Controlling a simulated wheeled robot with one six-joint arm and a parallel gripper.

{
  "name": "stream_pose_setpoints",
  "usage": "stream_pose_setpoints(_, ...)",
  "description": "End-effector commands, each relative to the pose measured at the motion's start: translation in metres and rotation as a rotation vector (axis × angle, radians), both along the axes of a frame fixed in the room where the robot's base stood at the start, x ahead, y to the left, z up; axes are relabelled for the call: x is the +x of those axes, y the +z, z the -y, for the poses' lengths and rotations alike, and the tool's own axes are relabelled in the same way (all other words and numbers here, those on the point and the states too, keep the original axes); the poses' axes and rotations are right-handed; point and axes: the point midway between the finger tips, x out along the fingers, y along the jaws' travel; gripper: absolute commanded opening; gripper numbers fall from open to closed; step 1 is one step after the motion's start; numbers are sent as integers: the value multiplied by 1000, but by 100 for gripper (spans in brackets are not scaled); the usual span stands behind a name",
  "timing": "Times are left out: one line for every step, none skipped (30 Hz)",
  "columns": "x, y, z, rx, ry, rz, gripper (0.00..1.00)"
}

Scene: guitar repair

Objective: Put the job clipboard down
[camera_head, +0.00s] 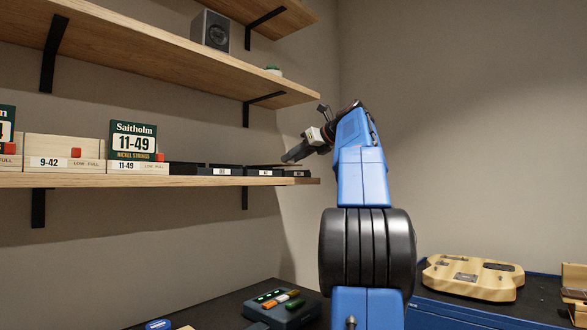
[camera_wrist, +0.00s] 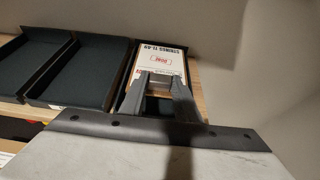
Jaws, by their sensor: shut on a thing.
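The job clipboard (camera_wrist: 157,60) shows in the wrist view as a pale sheet with a red "DONE" mark and print reading about "STRINGS 11-49". My gripper (camera_wrist: 160,82) is shut on its near end. In the head view the clipboard (camera_head: 275,165) is a thin brown edge low over the right end of the middle shelf, at the dark trays. My gripper (camera_head: 289,157) reaches it from the right. The fingers cover its near end, and I cannot tell whether its underside touches anything.
Dark open trays (camera_wrist: 85,72) stand left of the clipboard on the middle shelf (camera_head: 90,181). String boxes (camera_head: 133,141) stand further left. An upper shelf (camera_head: 150,46) overhangs. A side wall is close on the right. A guitar body (camera_head: 473,278) lies on the bench below.

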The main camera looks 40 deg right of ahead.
Motion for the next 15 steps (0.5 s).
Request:
stream_pose_setpoints(0, -3, -1, 1, 0, 0, 2)
stream_pose_setpoints(-1, -6, -1, 2, -1, 0, 2)
stream_pose_setpoints(-1, -10, -1, 1, -1, 0, 2)
stream_pose_setpoints(0, -15, -1, 2, -1, -1, 2)
stream_pose_setpoints(0, -18, -1, 3, 0, -1, 2)
stream_pose_setpoints(0, -23, -1, 2, 0, -1, 2)
stream_pose_setpoints(0, -25, -1, 1, 1, 0, 2)
stream_pose_setpoints(0, -28, -1, 2, -1, 0, 2)
stream_pose_setpoints(-1, -30, -1, 2, -1, 1, 2)
stream_pose_setpoints(-1, -32, -1, 1, 0, 1, 2)
stream_pose_setpoints(-1, -33, -1, 1, 0, 1, 2)
stream_pose_setpoints(0, -34, -1, 0, 0, 1, 2)
stream_pose_setpoints(0, -34, -1, 0, 0, 1, 2)
stream_pose_setpoints(0, -34, 0, 0, 0, 1, 2)
stream_pose_setpoints(0, -34, 0, 0, 0, 1, 2)
